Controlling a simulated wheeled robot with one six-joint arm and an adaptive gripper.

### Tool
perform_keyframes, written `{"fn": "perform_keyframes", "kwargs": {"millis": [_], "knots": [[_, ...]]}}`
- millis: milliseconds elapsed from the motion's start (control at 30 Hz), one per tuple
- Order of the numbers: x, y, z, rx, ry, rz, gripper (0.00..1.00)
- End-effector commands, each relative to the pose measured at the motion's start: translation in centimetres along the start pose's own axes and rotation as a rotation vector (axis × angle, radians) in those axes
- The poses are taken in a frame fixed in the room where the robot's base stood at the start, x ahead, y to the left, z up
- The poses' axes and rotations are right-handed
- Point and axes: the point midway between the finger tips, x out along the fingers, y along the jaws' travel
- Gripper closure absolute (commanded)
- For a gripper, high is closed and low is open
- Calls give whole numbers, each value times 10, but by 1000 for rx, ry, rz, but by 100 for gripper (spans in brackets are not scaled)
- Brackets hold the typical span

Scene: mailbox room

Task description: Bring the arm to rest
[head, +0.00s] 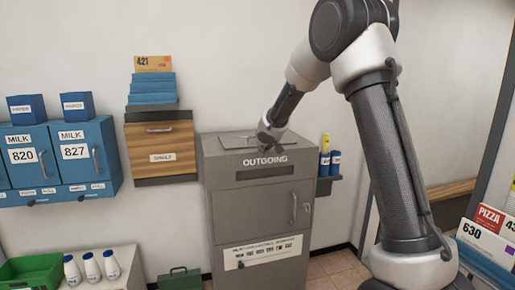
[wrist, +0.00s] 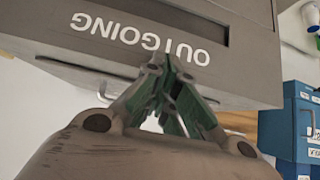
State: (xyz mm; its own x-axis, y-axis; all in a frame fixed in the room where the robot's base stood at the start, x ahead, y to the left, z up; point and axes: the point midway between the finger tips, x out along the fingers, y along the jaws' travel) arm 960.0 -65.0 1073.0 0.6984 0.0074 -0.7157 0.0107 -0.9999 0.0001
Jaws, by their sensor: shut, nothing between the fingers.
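My gripper (head: 268,143) is at the front top edge of the grey outgoing mailbox (head: 222,209), just above the word OUTGOING in the head view. In the wrist view my gripper (wrist: 172,125) has its green-padded fingers shut together with nothing between them. The mailbox (wrist: 259,80) fills the upper part of the wrist view, upside down, with its dark slot beside the lettering. I cannot tell whether the fingertips touch the box. My arm reaches in from the upper right of the head view, bent at the elbow.
Blue milk boxes (head: 60,146) and a wooden parcel box (head: 159,147) hang on the wall at left. Bottles (head: 92,267) and a green crate (head: 30,272) stand on a white table. A small shelf (head: 324,185) holds cans right of the mailbox.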

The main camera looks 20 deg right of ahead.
Motion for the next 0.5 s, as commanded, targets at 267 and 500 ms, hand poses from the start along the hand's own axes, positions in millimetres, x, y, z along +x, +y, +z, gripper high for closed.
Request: {"fn": "perform_keyframes", "kwargs": {"millis": [267, 500], "knots": [[3, 36, 47, -157, -143, 105, 100], [-89, 86, 151, -211, -445, 194, 100]]}}
